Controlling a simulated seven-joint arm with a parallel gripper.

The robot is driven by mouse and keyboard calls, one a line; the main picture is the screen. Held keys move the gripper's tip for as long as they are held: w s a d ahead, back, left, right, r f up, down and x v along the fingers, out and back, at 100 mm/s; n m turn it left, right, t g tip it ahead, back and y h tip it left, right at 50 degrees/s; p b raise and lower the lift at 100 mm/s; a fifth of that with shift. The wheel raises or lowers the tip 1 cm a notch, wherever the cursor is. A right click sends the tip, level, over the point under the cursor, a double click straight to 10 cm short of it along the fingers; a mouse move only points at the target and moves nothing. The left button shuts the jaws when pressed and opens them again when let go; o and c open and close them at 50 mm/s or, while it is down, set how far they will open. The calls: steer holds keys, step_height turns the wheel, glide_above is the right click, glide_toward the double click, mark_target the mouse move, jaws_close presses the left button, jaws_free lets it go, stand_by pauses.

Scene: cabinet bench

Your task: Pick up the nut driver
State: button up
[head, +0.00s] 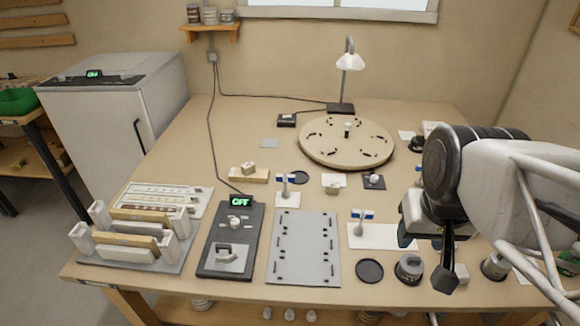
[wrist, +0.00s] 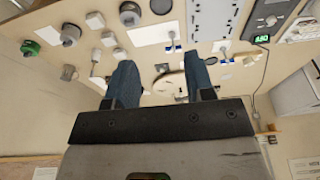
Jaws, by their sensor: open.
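I cannot tell for certain which thing is the nut driver. Two small upright grey pieces with blue labels stand on white plates: one (head: 359,229) right of the slotted grey plate, the other (head: 285,191) behind it. Blue-marked pieces (wrist: 175,43) also show at the top of the wrist view. My gripper (head: 447,264) hangs above the right part of the bench in the head view, pointing down. In the wrist view its two blue-grey fingers (wrist: 160,70) are spread apart with nothing between them.
A round turntable (head: 330,154) and a lamp (head: 350,62) stand at the back. The slotted grey plate (head: 304,250), a dark device with a green display (head: 229,228) and a rack (head: 125,245) fill the front. Bare bench shows at the back left.

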steer(key=w+a+f+m+g+y, duration=0.2)
steer(key=w+a+f+m+y, duration=0.15)
steer(key=w, duration=0.55)
steer(key=w+a+f+m+g+y, duration=0.25)
steer(key=w+a, duration=0.25)
steer(key=w, duration=0.4)
steer(key=w+a+f+m+g+y, duration=0.2)
steer(key=w+a+f+y, duration=0.25)
steer(key=w, duration=0.55)
steer(key=w+a+f+m+t+y, duration=0.1)
steer(key=w+a+f+m+y, duration=0.35)
steer(key=w+f, duration=0.7)
steer(key=m+t+y, duration=0.3)
steer(key=m, duration=0.2)
glide_toward(285, 181)
steer(key=shift+w+a+r, duration=0.2)
steer(key=shift+a, duration=0.3)
steer(key=shift+w+a+r, duration=0.2)
steer(key=shift+w+a, duration=0.05)
steer(key=shift+a, duration=0.3)
steer(key=shift+a, duration=1.3)
steer(key=shift+a, duration=0.15)
steer(key=shift+a, duration=2.45)
